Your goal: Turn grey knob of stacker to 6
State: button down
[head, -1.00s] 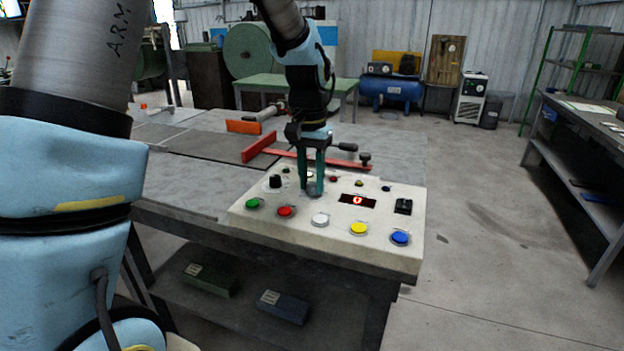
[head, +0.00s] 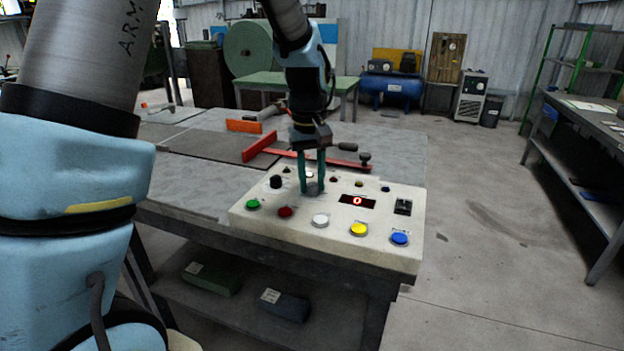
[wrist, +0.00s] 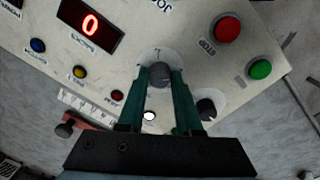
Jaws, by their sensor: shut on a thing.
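The control panel (head: 290,235) is a pale sloped box at the table's corner. Its grey knob (wrist: 160,75) sits between the green fingers of my gripper (wrist: 165,80), which is shut on it. In the head view my gripper (head: 313,188) reaches down onto the panel and largely covers the knob. The red digit display (head: 357,201) reads 0, and it also reads 0 in the wrist view (wrist: 90,24). A pale dial plate with marks surrounds the knob, too small to read.
A black knob (head: 276,181) stands close left of my gripper. Green (head: 253,204), red (head: 286,212), white (head: 320,221), yellow (head: 359,230) and blue (head: 400,239) buttons line the front. A black switch (head: 403,206) is at right. A red clamp (head: 335,162) lies behind the panel.

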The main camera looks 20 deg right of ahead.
aim_at(310, 185)
dwell(0.5)
jog(key=c, duration=0.6)
grip_release()
jog(key=r+b, duration=0.1)
jog(key=r, duration=0.4)
jog(key=r+b, duration=0.1)
jog(key=r, duration=0.4)
jog(key=shift+a+r, duration=0.2)
jog(key=shift+r, duration=0.2)
